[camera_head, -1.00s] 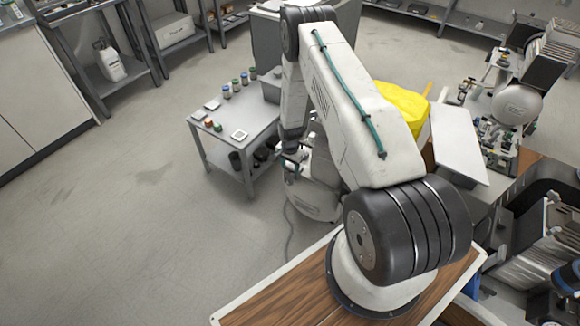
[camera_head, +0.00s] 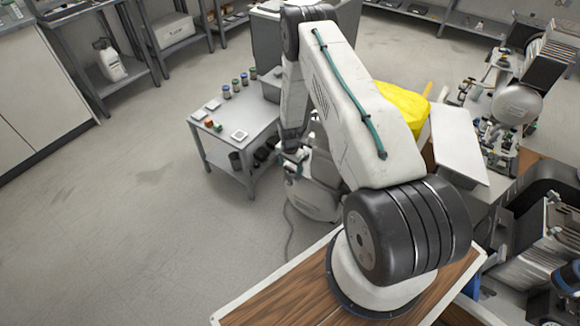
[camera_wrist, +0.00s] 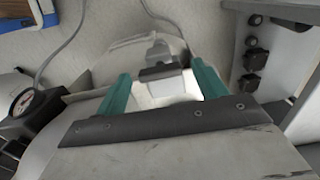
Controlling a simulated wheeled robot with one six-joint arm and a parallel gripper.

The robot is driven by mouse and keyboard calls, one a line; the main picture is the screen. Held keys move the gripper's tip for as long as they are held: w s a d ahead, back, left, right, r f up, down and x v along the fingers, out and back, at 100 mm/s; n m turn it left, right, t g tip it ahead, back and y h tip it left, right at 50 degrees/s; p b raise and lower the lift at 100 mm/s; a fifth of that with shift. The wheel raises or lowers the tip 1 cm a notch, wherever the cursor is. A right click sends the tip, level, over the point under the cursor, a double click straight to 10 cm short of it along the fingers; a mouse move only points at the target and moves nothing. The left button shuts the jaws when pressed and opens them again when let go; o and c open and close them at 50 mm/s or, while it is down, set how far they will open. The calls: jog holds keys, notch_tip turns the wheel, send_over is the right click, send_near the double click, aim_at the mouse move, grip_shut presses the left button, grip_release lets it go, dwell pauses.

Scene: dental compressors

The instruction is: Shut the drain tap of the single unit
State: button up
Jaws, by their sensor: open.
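The single unit (camera_head: 318,198) is a pale compressor on the floor, left of my base and partly hidden by my arm in the head view. In the wrist view, a dark tap-like fitting (camera_wrist: 160,68) sits against a pale, rounded surface. My gripper (camera_wrist: 161,75) has two teal fingers, apart, one on each side of this fitting. I cannot tell whether either finger touches it, or how its handle is turned.
A round gauge (camera_wrist: 30,112) is close on the left in the wrist view. A grey cart (camera_head: 212,142) with small jars is beside the unit. Open floor (camera_head: 120,235) lies to the left.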

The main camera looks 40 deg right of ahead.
notch_tip(320, 180, up, 8)
jog(key=shift+f, duration=0.15)
dwell(0.6)
jog(key=shift+s+a+n, duration=0.1)
jog(key=shift+s+n, duration=0.25)
jog(key=shift+n, duration=0.05)
jog(key=s+a+n+g, duration=0.2)
jog(key=s, duration=0.3)
notch_tip(320, 180, up, 22)
jog(key=n+g+y, duration=0.1)
jog(key=n+g, duration=0.1)
jog(key=n, duration=0.2)
send_over(291, 169)
jog(key=s+a, duration=0.8)
jog(key=s, duration=0.3)
jog(key=s+a+r+n, duration=0.2)
jog(key=s+r, duration=0.1)
jog(key=r, duration=0.4)
jog(key=s+a+r+n, duration=0.1)
jog(key=s+a+r, duration=0.15)
jog(key=r, duration=0.45)
jog(key=s+a+r+n+t, duration=0.2)
jog(key=s+a+r, duration=0.1)
jog(key=s+r, duration=0.5)
jog(key=s+a+r+n+t+h, duration=0.1)
jog(key=s+a+r+n+t, duration=0.1)
jog(key=s+r, duration=0.6)
jog(key=shift+s+a+r+t, duration=0.4)
jog(key=shift+s+a+t, duration=0.3)
jog(key=shift+s+a, duration=0.35)
